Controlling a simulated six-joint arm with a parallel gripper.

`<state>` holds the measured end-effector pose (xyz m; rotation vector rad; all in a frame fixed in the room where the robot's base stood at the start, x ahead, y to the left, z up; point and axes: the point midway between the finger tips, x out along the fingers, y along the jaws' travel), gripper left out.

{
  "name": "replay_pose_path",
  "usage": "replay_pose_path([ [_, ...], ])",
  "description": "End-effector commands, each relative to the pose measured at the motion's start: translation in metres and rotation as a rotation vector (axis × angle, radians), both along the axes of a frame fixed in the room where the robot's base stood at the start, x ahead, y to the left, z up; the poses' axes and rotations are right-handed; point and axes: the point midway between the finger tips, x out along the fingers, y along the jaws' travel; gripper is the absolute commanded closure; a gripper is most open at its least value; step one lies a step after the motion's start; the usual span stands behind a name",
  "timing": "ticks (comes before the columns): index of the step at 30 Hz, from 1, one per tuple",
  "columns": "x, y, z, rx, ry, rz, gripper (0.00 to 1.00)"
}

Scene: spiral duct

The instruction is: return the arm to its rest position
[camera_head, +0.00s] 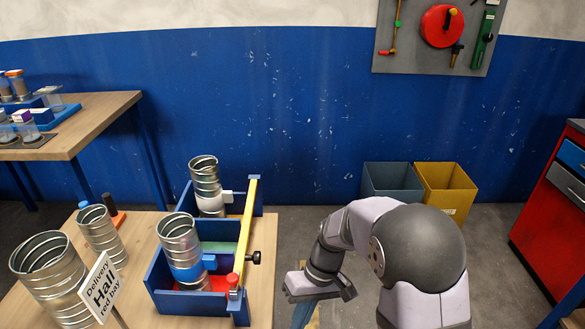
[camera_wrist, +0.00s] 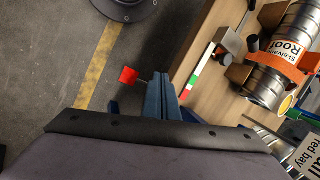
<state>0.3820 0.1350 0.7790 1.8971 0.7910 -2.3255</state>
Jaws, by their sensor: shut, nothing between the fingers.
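My arm shows at the right of the head view, bent and hanging over the floor to the right of the workbench. My gripper (camera_head: 303,316) points down beside the bench's right edge, partly cut off by the picture's bottom edge. In the wrist view my gripper (camera_wrist: 160,82) has its two blue-grey fingers together, with nothing between them. The fingers are over the strip of floor beside the wooden bench (camera_wrist: 203,65) and clear of the ducts. No marker for a rest position shows.
A blue fixture (camera_head: 163,293) on the bench holds spiral ducts (camera_head: 180,243) and a yellow bar (camera_head: 246,225). Loose ducts (camera_head: 50,270) and a delivery sign (camera_head: 100,288) stand left. Two bins (camera_head: 447,190) stand behind my arm; a red cabinet (camera_head: 545,220) is right. Floor between is clear.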

Motion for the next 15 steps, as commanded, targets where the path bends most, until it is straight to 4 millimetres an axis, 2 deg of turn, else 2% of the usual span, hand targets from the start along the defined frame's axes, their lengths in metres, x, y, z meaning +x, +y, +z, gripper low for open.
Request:
replay_pose_path([
  [3, -0.029, -0.031, -0.017, -0.154, 0.037, -0.166, 1.0],
  [6, -0.054, -0.062, -0.021, -0.265, 0.023, -0.276, 1.0],
  [10, -0.086, -0.095, -0.015, -0.337, -0.026, -0.3, 1.0],
  [15, -0.116, -0.119, -0.002, -0.364, -0.067, -0.284, 1.0],
])
